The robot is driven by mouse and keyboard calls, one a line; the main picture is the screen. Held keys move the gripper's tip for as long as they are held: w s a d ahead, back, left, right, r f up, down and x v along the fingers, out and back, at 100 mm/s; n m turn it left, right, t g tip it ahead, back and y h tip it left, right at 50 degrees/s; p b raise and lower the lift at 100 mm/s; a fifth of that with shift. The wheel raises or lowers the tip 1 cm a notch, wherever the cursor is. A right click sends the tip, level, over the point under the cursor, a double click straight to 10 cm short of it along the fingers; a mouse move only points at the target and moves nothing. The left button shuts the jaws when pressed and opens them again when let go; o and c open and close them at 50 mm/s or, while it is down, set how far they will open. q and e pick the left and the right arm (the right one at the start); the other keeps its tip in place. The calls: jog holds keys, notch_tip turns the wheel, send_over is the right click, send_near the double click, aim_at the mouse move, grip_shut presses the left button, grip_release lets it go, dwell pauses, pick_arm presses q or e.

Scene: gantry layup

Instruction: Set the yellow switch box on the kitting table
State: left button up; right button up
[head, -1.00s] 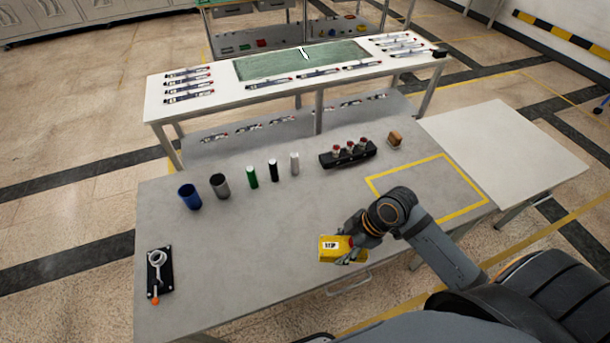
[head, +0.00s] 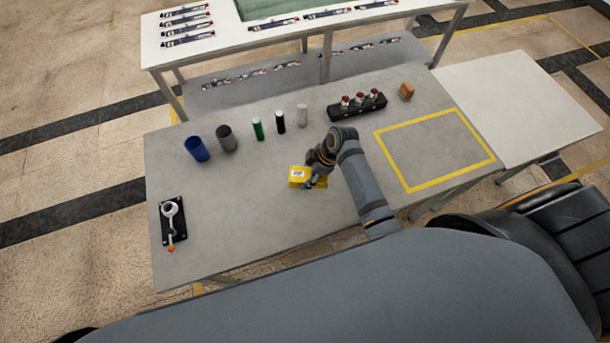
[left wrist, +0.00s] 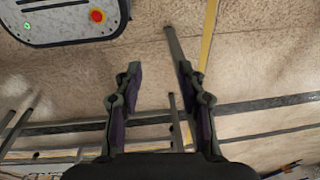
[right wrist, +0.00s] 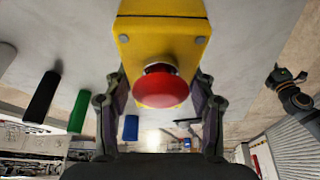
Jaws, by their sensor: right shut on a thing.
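The yellow switch box (head: 299,175) is held by my right gripper (head: 318,177) over the middle of the grey kitting table (head: 240,225). In the right wrist view the yellow box (right wrist: 162,45) sits between the two fingers and its red button (right wrist: 162,87) faces the camera. I cannot tell from the head view whether its underside touches the tabletop. My left gripper (left wrist: 160,100) is open and empty in the left wrist view, with floor and table legs beyond it. It is not in the head view.
Behind the box stand a blue cup (head: 197,149), a grey cup (head: 227,138) and several cylinders. A black rack (head: 357,107) and a brown block (head: 406,92) are at the back right. A yellow-outlined area (head: 435,150) is empty. A black fixture (head: 172,223) lies at left.

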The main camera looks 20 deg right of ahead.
aim_at(305, 179)
jog(key=shift+w+a+f, duration=0.2)
jog(key=shift+w+f, duration=0.3)
jog(key=shift+f, duration=0.2)
notch_tip(305, 179, down, 3)
jog(key=shift+w+a+f, duration=0.1)
jog(key=shift+f, duration=0.2)
pick_arm(q)
jog(key=shift+s, duration=1)
pick_arm(e)
jog(key=o, duration=1.3)
